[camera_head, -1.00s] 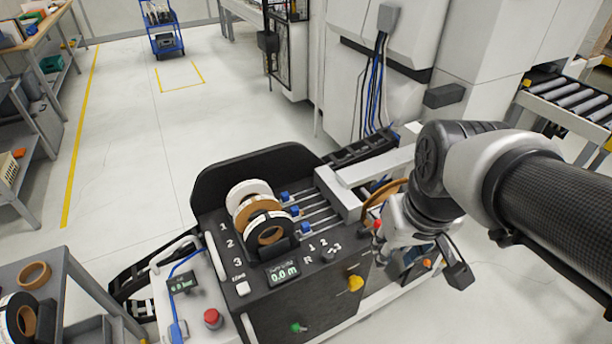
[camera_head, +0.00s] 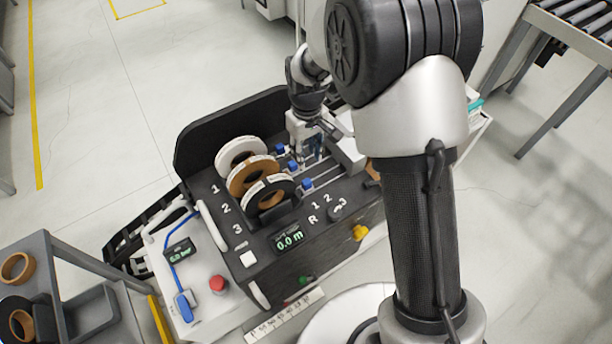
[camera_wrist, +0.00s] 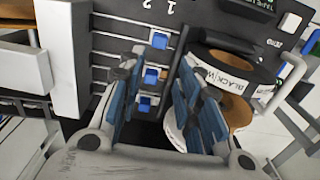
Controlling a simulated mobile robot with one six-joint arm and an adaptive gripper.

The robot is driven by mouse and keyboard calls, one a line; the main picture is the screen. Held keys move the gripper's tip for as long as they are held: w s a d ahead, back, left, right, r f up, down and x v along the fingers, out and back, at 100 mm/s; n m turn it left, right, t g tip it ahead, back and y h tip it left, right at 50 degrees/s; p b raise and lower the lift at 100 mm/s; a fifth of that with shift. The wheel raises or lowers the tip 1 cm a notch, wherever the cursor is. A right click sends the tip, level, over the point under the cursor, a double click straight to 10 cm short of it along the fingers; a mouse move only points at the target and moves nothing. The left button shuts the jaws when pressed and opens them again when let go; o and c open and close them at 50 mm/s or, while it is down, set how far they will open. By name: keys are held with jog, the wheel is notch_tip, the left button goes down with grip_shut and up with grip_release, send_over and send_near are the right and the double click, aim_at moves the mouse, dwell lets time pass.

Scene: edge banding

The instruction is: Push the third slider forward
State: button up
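Three blue slider knobs sit on parallel rails on the black edge-banding unit. The third slider (camera_head: 307,184) is nearest the front panel; in the wrist view it is the topmost blue knob (camera_wrist: 159,41). The second slider (camera_head: 293,165) and first slider (camera_head: 281,149) lie behind it; they also show in the wrist view, the second (camera_wrist: 151,76) above the first (camera_wrist: 145,104). My gripper (camera_head: 313,153) hangs over the rails, right of the knobs in the head view. In the wrist view its blue-padded fingers (camera_wrist: 160,66) are spread with nothing held. Contact with a knob cannot be told.
Tape rolls in white (camera_head: 238,152), brown (camera_head: 250,174) and black (camera_head: 270,193) stand left of the sliders. A display (camera_head: 289,239) and a yellow knob (camera_head: 360,232) are on the front.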

aim_at(307, 181)
notch_tip(307, 181, down, 15)
jog(key=b, duration=0.3)
jog(key=shift+r, duration=0.2)
jog(key=shift+c, duration=0.4)
grip_shut()
